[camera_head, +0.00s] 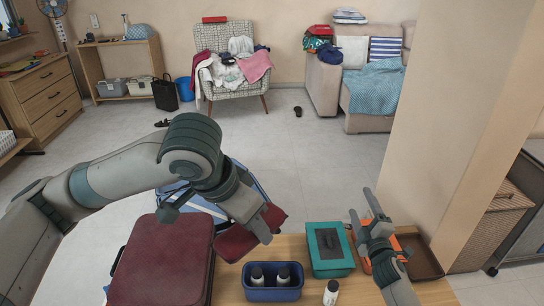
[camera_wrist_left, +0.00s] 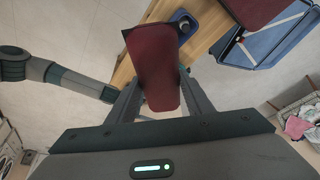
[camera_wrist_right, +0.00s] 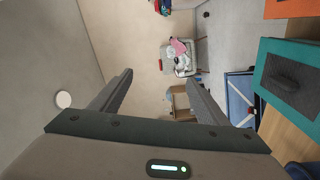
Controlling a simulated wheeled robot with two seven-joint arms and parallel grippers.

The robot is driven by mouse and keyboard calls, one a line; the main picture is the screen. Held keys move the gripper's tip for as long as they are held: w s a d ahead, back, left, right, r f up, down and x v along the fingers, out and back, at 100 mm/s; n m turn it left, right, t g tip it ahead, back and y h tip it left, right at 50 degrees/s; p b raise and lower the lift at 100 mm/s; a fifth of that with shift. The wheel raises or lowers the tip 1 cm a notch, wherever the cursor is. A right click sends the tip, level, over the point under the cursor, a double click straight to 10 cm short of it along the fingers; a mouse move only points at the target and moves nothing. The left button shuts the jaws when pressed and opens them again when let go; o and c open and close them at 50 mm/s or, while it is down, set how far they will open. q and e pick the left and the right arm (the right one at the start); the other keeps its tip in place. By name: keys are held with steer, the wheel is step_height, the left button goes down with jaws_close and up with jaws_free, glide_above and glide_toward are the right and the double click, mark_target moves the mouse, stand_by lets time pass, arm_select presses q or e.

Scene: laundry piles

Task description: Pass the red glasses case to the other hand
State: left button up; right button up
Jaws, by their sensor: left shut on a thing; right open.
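On the table (camera_head: 300,243) stand a teal box (camera_head: 329,266), a blue bin (camera_head: 272,294) with dark-capped bottles, a white bottle (camera_head: 331,292), an orange item (camera_head: 362,240) and a brown tray (camera_head: 428,268). A dark red suitcase (camera_head: 165,262) is at left. A pillar (camera_head: 455,130) rises at right.

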steer(key=a+r+n+g+y, duration=0.3)
steer(key=a+r+n+y, duration=0.65)
steer(key=a+r, duration=0.4)
steer(key=a+r+n+g+y, duration=0.3)
steer(key=a+r+n+y, duration=0.6)
steer(key=r, duration=0.7)
steer(key=s+a+r+n+g+h, duration=0.1)
steer(key=s+a+r+n+g, duration=0.6)
steer(key=s+a+n+g, duration=0.5)
steer(key=n+h, duration=1.8)
steer(key=h, duration=0.2)
glide_above(272, 207)
steer(key=shift+f+m+y, duration=0.25)
steer(key=shift+f, duration=1.3)
steer(key=shift+f, duration=0.15)
step_height(272, 207, down, 12)
steer(key=shift+r, duration=0.15)
